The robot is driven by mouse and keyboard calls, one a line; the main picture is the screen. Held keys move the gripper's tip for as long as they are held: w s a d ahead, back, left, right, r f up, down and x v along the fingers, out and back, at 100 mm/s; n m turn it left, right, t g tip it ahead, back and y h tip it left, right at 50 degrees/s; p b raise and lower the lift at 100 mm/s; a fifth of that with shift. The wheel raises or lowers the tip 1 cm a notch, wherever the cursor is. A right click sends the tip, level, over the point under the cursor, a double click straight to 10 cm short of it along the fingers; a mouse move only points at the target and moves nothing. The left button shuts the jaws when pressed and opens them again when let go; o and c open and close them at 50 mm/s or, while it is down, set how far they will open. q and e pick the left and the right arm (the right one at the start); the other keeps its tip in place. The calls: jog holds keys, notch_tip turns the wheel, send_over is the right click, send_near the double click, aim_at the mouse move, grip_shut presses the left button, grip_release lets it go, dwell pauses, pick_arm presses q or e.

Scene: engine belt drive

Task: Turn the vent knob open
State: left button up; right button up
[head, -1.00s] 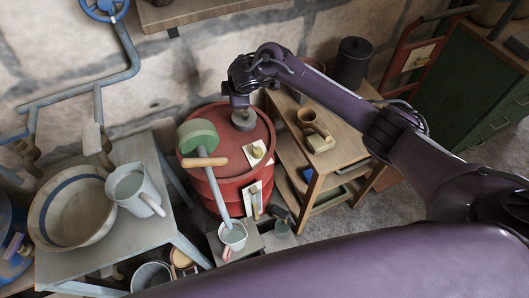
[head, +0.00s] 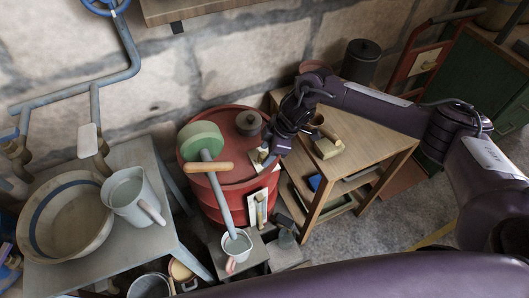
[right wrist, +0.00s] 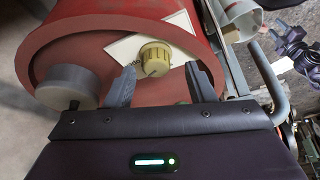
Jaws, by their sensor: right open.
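The vent knob (right wrist: 153,57) is a ribbed, yellowish brass knob on a white plate (right wrist: 125,47) on the red drum's top (right wrist: 60,52). In the head view my right gripper mostly covers the knob, and only part of the plate shows. My right gripper (right wrist: 160,71) is open, its two grey fingers on either side of and just short of the knob in the right wrist view. In the head view the right gripper (head: 272,158) is over the right edge of the drum (head: 218,190).
A dark grey cap (head: 248,123) stands on the drum beside the gripper, also in the right wrist view (right wrist: 68,85). A pump with a green wheel (head: 200,142) and wooden handle (head: 208,167) stands left. A wooden table (head: 365,135) is close on the right.

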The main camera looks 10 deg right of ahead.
pick_arm(q)
jog(key=shift+w+d+r, duration=0.1)
jog(key=shift+d, duration=0.15)
pick_arm(e)
jog(key=shift+w+f, duration=0.15)
jog(key=shift+f, duration=0.3)
jog(key=shift+a, duration=0.1)
jog(key=shift+c, duration=0.3)
jog(key=shift+a+f, duration=0.1)
jog(key=shift+a, duration=0.1)
jog(key=c, duration=0.9)
jog(key=m+p, duration=0.2)
jog(key=p, duration=0.1)
jog(key=m+t+p, duration=0.1)
jog(key=p, duration=0.1)
jog(key=shift+s+a+r+h, duration=0.1)
jog(key=shift+s+r+h, duration=0.15)
jog(key=shift+s+h, duration=0.1)
jog(key=shift+f+m+p, duration=0.1)
jog(key=shift+m+p, duration=0.35)
jog(key=shift+m, duration=0.15)
jog(key=shift+w+f+m+t, duration=0.15)
jog(key=shift+m+t, duration=0.15)
pick_arm(q)
jog(key=r, duration=0.6)
jog(key=shift+w+a, duration=0.1)
jog(key=shift+a, duration=0.1)
